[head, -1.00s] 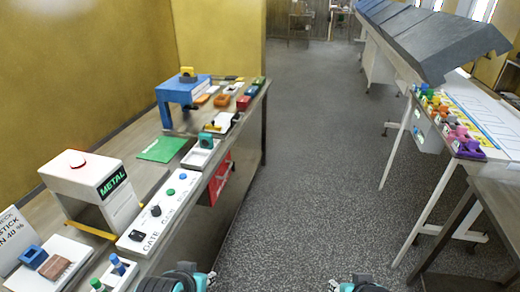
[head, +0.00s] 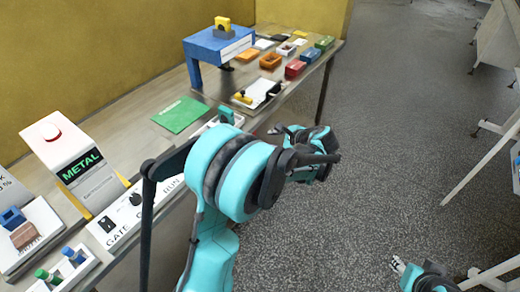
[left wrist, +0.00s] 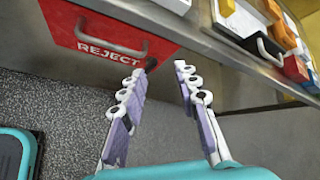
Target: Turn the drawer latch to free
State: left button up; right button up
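In the head view my left gripper (head: 276,130) is beside the table's front edge, and my arm hides the drawer. My right gripper (head: 397,264) is low at the right, away from the table.
The table carries a green sheet (head: 181,114), a blue stand (head: 219,50), a white METAL box (head: 72,160) and a control panel (head: 130,215) partly behind my arm. Several coloured blocks lie at its far end. Open floor (head: 400,130) lies right of the table.

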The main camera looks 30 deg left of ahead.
pick_arm(q)
jog(key=w+f+m+g+y, duration=0.1)
jog(key=w+f+m+y, duration=0.2)
jog(key=f, duration=0.4)
jog(key=w+f+m+g+y, duration=0.1)
jog(key=f+m+y, duration=0.2)
jog(key=f+y, duration=0.3)
jog(key=a+f+h+b, duration=0.1)
jog(key=a+b, duration=0.1)
jog(key=a, duration=0.6)
jog(key=shift+w+a, duration=0.2)
jog(key=shift+w, duration=0.15)
grip_shut()
